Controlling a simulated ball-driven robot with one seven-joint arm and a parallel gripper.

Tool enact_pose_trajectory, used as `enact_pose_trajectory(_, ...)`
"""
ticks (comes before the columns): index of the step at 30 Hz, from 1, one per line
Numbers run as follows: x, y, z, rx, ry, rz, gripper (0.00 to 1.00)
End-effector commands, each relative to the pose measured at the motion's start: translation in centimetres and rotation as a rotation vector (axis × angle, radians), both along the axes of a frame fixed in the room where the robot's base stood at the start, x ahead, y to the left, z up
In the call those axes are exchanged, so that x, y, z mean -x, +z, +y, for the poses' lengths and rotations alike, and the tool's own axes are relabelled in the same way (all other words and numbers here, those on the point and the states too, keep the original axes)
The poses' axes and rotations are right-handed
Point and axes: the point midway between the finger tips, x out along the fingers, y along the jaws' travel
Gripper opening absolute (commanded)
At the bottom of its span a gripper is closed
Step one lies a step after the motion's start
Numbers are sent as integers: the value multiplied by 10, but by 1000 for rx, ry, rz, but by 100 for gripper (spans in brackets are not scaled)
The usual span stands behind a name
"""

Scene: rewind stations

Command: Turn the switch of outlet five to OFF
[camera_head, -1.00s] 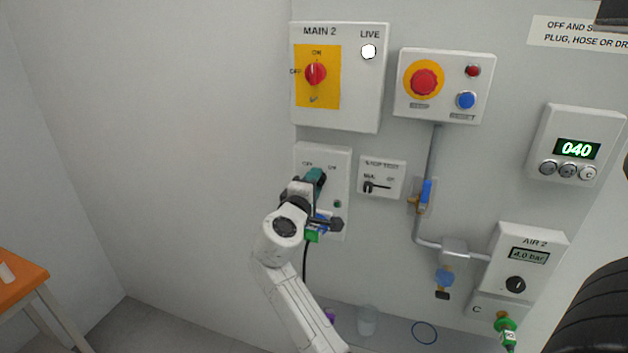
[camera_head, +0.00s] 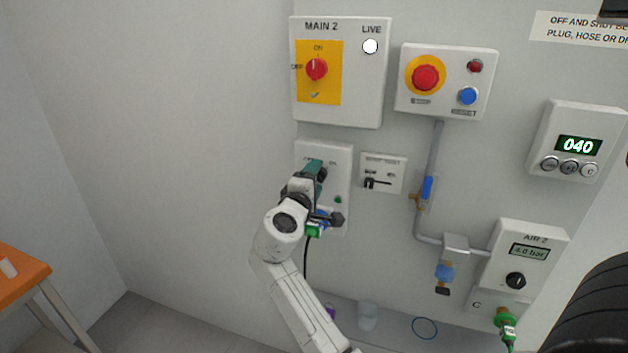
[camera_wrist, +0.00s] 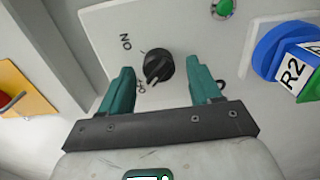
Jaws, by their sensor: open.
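A black rotary switch knob (camera_wrist: 158,67) sits on the pale outlet panel (camera_wrist: 95,22), which also shows in the head view (camera_head: 343,160). ON is printed beside the knob, and a second label is partly hidden near the left finger. The knob's white mark points toward that second label. My gripper (camera_wrist: 160,80) is open, with one teal finger on each side of the knob; I cannot tell whether they touch it. In the head view my gripper (camera_head: 317,170) covers the knob. The outlet's number is not readable.
A blue and green plug marked R2 (camera_wrist: 292,68) sits in the outlet beside the switch. A green lamp (camera_head: 338,199) is on the panel. The MAIN 2 box (camera_head: 360,90) is above; a small lever plate (camera_head: 396,176) is to the right.

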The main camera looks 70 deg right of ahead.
Motion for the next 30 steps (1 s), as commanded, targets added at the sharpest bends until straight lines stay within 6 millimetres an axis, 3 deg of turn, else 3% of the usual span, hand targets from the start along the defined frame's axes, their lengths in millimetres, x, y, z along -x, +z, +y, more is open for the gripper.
enact_pose_trajectory(5, 0, -1, 12, 1, 1, 0, 63)
enact_pose_trajectory(19, 6, -2, 94, 0, 4, 0, 63)
enact_pose_trajectory(30, 8, 0, 108, 0, 0, 1, 63)
